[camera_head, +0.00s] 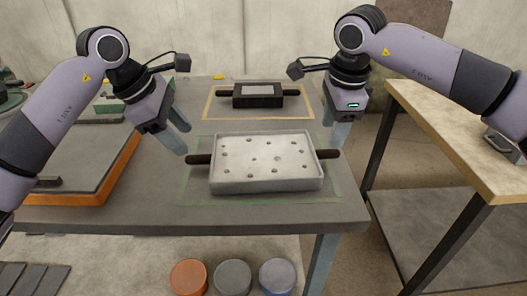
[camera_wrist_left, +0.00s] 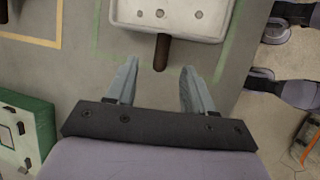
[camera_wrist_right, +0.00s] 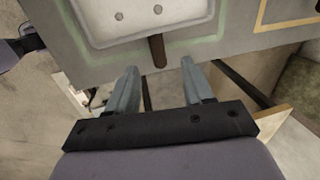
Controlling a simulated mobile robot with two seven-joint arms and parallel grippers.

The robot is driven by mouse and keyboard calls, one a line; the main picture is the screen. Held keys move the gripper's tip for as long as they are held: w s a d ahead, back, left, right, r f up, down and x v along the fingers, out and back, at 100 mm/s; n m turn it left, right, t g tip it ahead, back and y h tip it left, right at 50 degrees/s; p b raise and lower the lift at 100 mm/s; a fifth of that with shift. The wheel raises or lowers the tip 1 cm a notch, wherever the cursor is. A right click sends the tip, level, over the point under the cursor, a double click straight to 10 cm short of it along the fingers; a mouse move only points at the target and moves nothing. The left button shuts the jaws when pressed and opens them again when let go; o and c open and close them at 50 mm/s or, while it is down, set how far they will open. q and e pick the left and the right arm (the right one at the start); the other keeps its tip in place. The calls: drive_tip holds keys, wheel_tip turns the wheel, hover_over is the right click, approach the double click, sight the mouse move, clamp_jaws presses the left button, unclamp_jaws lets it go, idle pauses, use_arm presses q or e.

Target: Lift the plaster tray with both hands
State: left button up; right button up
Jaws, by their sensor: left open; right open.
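The plaster tray (camera_head: 266,184) is white and shallow with several small holes in its floor. It rests flat on the grey table inside a green tape outline, with a dark handle at each end. My left gripper (camera_head: 182,140) is open, above and just left of the left handle (camera_head: 198,159). In the left wrist view that handle (camera_wrist_left: 161,52) points between the open fingers (camera_wrist_left: 158,80), its tip near them. My right gripper (camera_head: 338,146) is open near the right handle (camera_head: 329,154). In the right wrist view the handle (camera_wrist_right: 157,50) points between the fingers (camera_wrist_right: 158,75). Both grippers are empty.
A dark block with handles (camera_head: 257,95) sits behind the tray in a yellow tape outline. An orange-edged board (camera_head: 105,190) lies at the left. A wooden-topped table (camera_head: 450,125) stands at the right. Three round lids or tubs (camera_head: 232,277) sit below the table's front edge.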

sight(200, 156)
use_arm(q)
drive_tip(key=x, duration=0.7)
drive_tip(key=shift+s, duration=0.2)
use_arm(e)
drive_tip(key=f, duration=0.4)
drive_tip(key=w+f, duration=0.1)
drive_tip(key=f, duration=0.2)
use_arm(q)
clamp_jaws()
use_arm(e)
clamp_jaws()
drive_tip(key=shift+r, duration=0.15)
idle(0.5)
